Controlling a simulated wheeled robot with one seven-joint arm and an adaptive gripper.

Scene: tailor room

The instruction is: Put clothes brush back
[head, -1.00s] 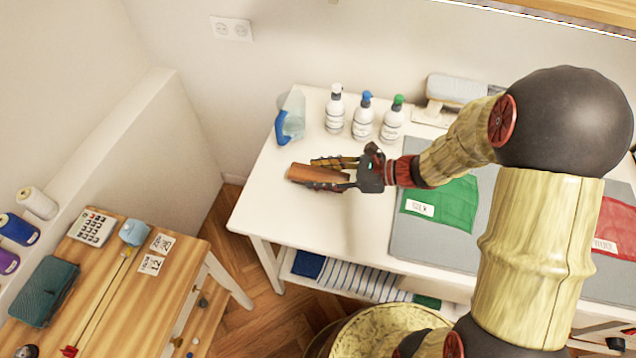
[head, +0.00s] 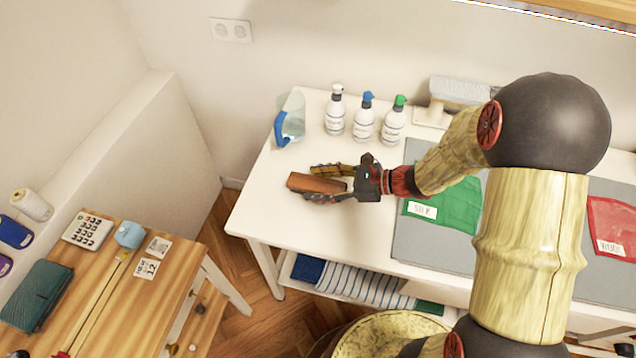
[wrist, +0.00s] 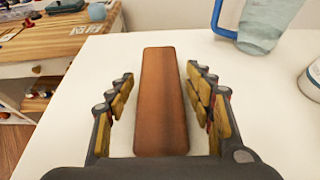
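The clothes brush (head: 316,184) is a long brown wooden block on the left part of the white table (head: 262,212). In the wrist view the brush (wrist: 160,100) lies lengthwise between the two fingers of my gripper (wrist: 160,105). Gaps show on both sides of it, so the fingers are open and apart from it. In the head view my gripper (head: 330,182) reaches in from the right at the brush, low over the table. The brush's underside is hidden.
A clear jug with a blue handle (head: 290,118) and three spray bottles (head: 363,120) stand behind the gripper. A grey mat with green cloth (head: 455,207) lies to the right. A wooden side table (head: 110,285) stands at the left. The table's front left is bare.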

